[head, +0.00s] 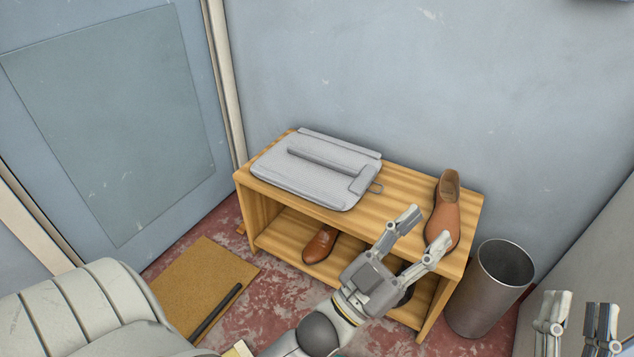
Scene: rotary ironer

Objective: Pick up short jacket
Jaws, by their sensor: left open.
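A grey, flat, folded piece (315,170), which looks like the short jacket, lies on the left part of the wooden bench (405,185). A small loop sticks out at its right corner. My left gripper (428,227) is open and empty, over the bench's front edge, to the right of the grey piece and apart from it. One finger overlaps the brown shoe in the picture; I cannot tell whether they touch. My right gripper (577,312) is at the bottom right corner, with its fingers apart and nothing between them.
A brown shoe (443,212) stands on the bench's right end. Another brown shoe (320,245) is on the lower shelf. A metal bin (487,290) stands right of the bench. A tan mat (205,285) with a dark bar lies on the floor, near a padded white shape (75,310).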

